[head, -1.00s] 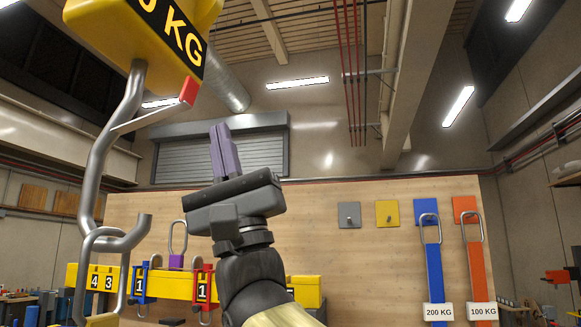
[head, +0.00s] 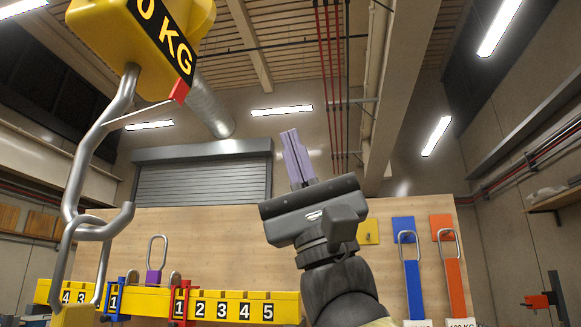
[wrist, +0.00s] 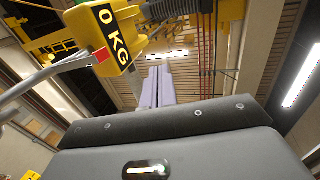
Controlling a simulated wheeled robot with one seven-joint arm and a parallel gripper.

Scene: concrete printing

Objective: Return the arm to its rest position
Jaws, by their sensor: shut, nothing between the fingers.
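My gripper (head: 298,158) is raised in the middle of the head view, its purple fingers pointing up and pressed together with nothing between them. In the wrist view the fingers (wrist: 158,86) also show together, pointing toward the ceiling. My dark wrist and forearm rise from the bottom of the head view. The gripper stands apart from the crane hook and the board.
A yellow hoist block (head: 150,35) with a grey metal hook (head: 75,190) hangs at the left. A numbered yellow beam (head: 215,306) runs low, with red and blue clamps. A wooden board (head: 220,245) holds blue (head: 413,285) and orange (head: 455,285) weights. Space above the gripper is clear.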

